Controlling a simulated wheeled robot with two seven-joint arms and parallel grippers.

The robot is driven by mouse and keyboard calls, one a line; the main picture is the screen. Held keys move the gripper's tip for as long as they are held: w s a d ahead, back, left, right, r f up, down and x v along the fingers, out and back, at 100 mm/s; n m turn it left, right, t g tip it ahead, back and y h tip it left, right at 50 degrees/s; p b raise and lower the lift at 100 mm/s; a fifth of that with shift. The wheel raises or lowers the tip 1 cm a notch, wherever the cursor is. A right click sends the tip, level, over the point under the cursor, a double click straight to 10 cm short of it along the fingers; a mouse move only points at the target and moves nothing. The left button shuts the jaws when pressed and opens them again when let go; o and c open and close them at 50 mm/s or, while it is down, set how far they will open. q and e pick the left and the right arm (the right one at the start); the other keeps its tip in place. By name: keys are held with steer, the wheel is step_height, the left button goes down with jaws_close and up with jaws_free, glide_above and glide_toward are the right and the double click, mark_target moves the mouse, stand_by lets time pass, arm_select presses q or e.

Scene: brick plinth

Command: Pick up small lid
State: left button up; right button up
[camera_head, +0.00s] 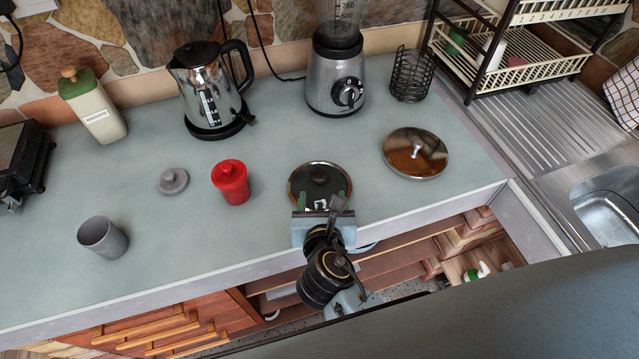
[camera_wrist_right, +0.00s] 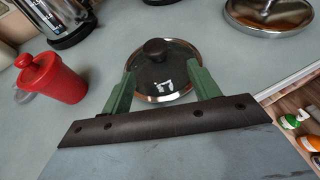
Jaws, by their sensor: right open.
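A small round glass lid (camera_head: 304,178) with a metal rim and dark knob lies on the grey-blue counter near its front edge. It also shows in the right wrist view (camera_wrist_right: 157,82). My right gripper (camera_head: 321,203) is open and empty. In the right wrist view its green fingers (camera_wrist_right: 161,72) reach over the near part of the lid, one on each side, with the knob just beyond the tips. Whether the fingers touch the lid cannot be told. A larger, shinier lid (camera_head: 403,160) lies to the right. My left gripper is not in view.
A red canister (camera_head: 231,184), a small grey lid (camera_head: 173,181) and a grey cup (camera_head: 103,237) stand left. A kettle (camera_head: 205,95), blender (camera_head: 335,80) and wire holder (camera_head: 410,75) stand behind. The counter's front edge (camera_head: 420,217) is close; open shelves lie below.

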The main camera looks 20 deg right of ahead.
mark_target(320, 179)
steer(key=x, duration=0.6)
steer(key=r+x, duration=0.1)
steer(key=x, duration=0.1)
steer(key=shift+w+a, duration=0.2)
steer(key=shift+w, duration=0.2)
steer(key=c, duration=1.2)
steer(key=shift+o, duration=0.2)
